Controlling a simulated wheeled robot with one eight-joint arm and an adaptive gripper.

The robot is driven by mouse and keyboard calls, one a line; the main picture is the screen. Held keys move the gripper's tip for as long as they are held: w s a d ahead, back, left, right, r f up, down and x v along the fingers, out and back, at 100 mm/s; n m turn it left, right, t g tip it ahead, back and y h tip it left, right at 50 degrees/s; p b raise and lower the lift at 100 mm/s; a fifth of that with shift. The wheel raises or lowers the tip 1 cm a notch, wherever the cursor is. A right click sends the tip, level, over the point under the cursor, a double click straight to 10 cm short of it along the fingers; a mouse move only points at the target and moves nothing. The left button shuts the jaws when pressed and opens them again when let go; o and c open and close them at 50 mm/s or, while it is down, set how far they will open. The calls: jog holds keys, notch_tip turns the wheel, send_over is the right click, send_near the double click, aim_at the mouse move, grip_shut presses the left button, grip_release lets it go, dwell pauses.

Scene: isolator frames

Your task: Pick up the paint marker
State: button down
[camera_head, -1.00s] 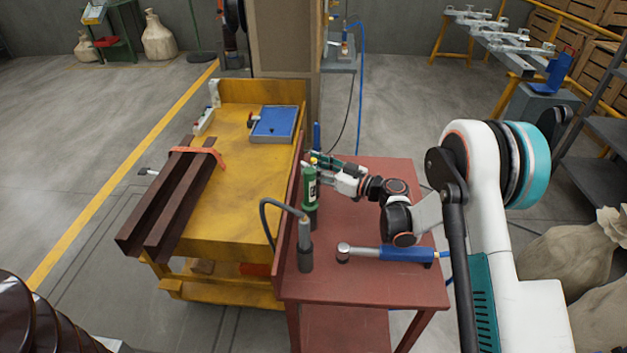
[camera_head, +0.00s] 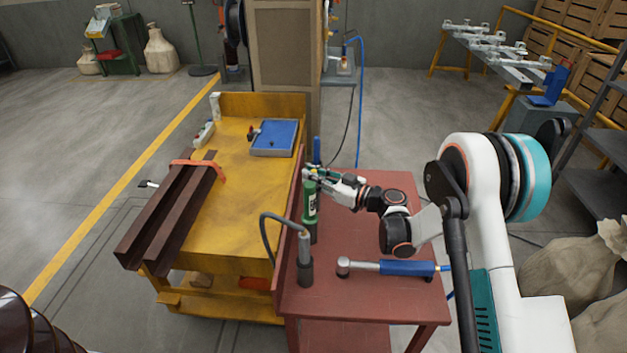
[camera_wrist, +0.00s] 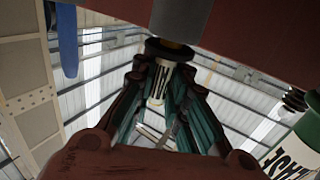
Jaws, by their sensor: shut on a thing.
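The paint marker (camera_wrist: 156,83) shows in the wrist view as a slim body with a white lettered label and a dark collar, between my gripper's fingers. My gripper (camera_wrist: 165,92) is shut on it. In the head view my gripper (camera_head: 319,175) is over the far left part of the red table, just behind a green tube. There the marker is mostly hidden and too small to make out clearly. A grey cylinder (camera_wrist: 177,18) lies in line with the marker's dark collar in the wrist view; I cannot tell whether they touch.
The green tube (camera_head: 310,203) stands close to my gripper; its label shows in the wrist view (camera_wrist: 292,160). A grey tool with a cable (camera_head: 304,250) and a blue-handled tool (camera_head: 405,268) are nearer on the red table (camera_head: 375,300). A yellow bench (camera_head: 235,225) adjoins on the left.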

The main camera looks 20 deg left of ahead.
notch_tip(320, 180, up, 19)
jog(key=p, duration=0.6)
jog(key=shift+r, duration=0.1)
